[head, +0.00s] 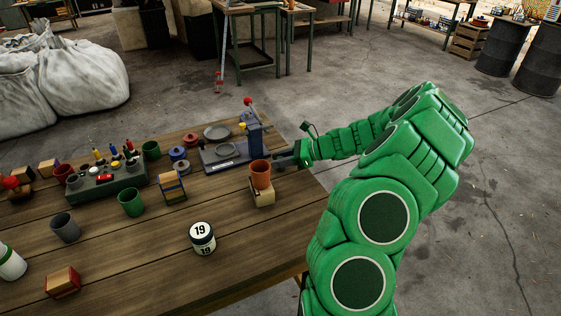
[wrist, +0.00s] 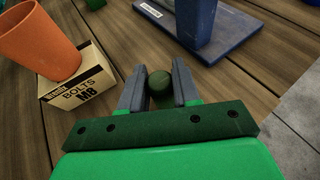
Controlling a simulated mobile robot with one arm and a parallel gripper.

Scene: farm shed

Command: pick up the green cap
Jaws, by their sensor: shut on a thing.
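The green cap (wrist: 160,88) is a small dark green rounded piece between my gripper's two grey fingers in the wrist view. My gripper (wrist: 159,78) is shut on it, with a finger against each side. In the head view my gripper (head: 283,161) is low over the table's right end, behind the orange cup and right of the blue press. I cannot make out the cap in the head view. Whether the cap still touches the table is not clear.
An orange cup (head: 261,180) stands on a small bolts box (head: 262,197), close to my gripper's left in the wrist view. The blue press (head: 253,142) stands just ahead. A tin marked 19 (head: 202,237) is nearer the front. The table's front middle is mostly clear.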

